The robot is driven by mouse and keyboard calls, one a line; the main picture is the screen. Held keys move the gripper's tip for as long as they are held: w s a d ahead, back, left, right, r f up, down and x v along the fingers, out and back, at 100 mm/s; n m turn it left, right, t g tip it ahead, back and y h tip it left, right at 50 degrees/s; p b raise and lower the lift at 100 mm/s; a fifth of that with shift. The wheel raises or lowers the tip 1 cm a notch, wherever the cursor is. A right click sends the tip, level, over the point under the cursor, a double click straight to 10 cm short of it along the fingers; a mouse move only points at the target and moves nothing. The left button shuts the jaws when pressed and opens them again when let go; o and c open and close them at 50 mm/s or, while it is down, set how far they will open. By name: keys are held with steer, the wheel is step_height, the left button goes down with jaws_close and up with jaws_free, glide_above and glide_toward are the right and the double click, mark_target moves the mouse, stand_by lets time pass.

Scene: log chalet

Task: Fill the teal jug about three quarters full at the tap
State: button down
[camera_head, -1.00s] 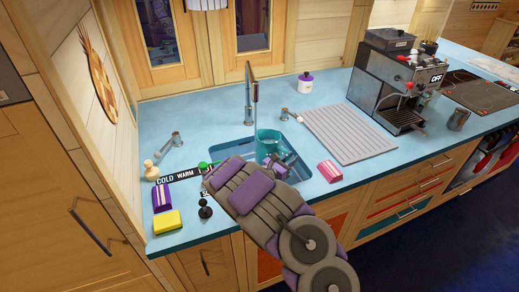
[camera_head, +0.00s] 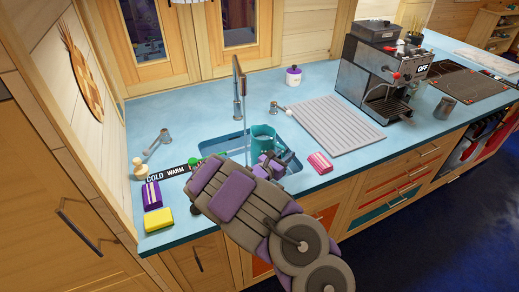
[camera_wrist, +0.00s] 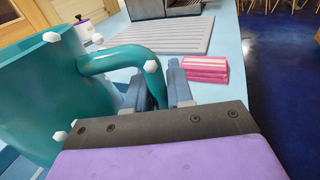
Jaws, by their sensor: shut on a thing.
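The teal jug (camera_head: 263,135) is held over the sink (camera_head: 222,145), right of the tall metal tap (camera_head: 238,88). It looks upright, and its mouth is apart from the spout. In the wrist view the jug (camera_wrist: 35,95) fills the left side, with its curved handle (camera_wrist: 125,55) reaching to my jaws. My gripper (camera_head: 272,163) is shut on that handle; the fingers also show in the wrist view (camera_wrist: 165,88). The level inside the jug cannot be seen.
A strip marked COLD and WARM (camera_head: 165,175) lies left of the sink, partly behind my arm. A purple box (camera_head: 151,195) and yellow sponge (camera_head: 158,218) are at the front left. A pink-striped block (camera_head: 320,163) and grey drainboard (camera_head: 335,125) are right of the sink.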

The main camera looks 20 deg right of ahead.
steer(key=shift+s+d+r+b, duration=0.15)
steer(key=shift+s+r, duration=0.2)
steer(key=shift+s, duration=0.35)
steer(key=shift+s+d+r+b, duration=0.1)
steer(key=shift+s+r, duration=0.2)
steer(key=shift+s, duration=0.4)
steer(key=shift+s+d+r+b, duration=0.15)
steer(key=shift+s+r, duration=0.2)
steer(key=shift+s, duration=0.35)
